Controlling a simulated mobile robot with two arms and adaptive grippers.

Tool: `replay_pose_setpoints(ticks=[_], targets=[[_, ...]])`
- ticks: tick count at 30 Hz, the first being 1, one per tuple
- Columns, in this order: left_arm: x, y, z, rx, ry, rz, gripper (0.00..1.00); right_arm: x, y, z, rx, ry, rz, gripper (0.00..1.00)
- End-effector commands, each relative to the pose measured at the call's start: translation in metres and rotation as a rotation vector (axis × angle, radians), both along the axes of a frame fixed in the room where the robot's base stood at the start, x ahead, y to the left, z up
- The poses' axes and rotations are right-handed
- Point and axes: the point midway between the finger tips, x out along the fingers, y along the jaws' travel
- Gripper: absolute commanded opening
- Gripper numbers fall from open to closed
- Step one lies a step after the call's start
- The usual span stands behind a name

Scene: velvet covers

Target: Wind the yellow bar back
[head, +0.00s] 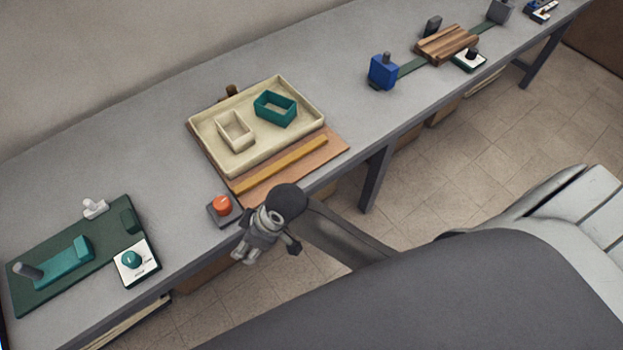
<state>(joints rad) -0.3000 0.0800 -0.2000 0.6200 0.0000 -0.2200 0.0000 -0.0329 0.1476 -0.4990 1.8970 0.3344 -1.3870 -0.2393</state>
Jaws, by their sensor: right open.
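The yellow bar (282,164) lies along the front part of a salmon-brown board (322,151), in front of a cream tray (195,128). An orange-red knob (222,204) on a small dark base stands to the left of the bar's near end, at the table's front edge. My right gripper (264,250) is open and empty, in front of the table edge, below the bar and to the right of the knob in the picture. It appears apart from both. My left gripper is out of view.
The tray holds a cream box (235,131) and a teal box (275,108). At left is a green board (60,290) with a teal slider and a white dial box (136,262). Farther right are a blue block (383,72) and a wooden slatted block (447,45). Bare table lies between.

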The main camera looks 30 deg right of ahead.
Motion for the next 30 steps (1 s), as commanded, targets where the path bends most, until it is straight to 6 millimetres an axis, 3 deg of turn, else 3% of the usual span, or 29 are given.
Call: replay_pose_setpoints(ticks=[4, 17, 30], targets=[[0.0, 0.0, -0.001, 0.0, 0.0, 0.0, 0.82, -0.011, -0.023, -0.016, -0.013, 0.023, -0.105, 0.58], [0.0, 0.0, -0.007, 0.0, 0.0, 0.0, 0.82, -0.014, -0.051, -0.098, -0.053, 0.066, -0.232, 0.58], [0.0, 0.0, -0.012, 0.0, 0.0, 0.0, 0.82, -0.036, -0.083, -0.177, -0.101, 0.102, -0.333, 0.58]])
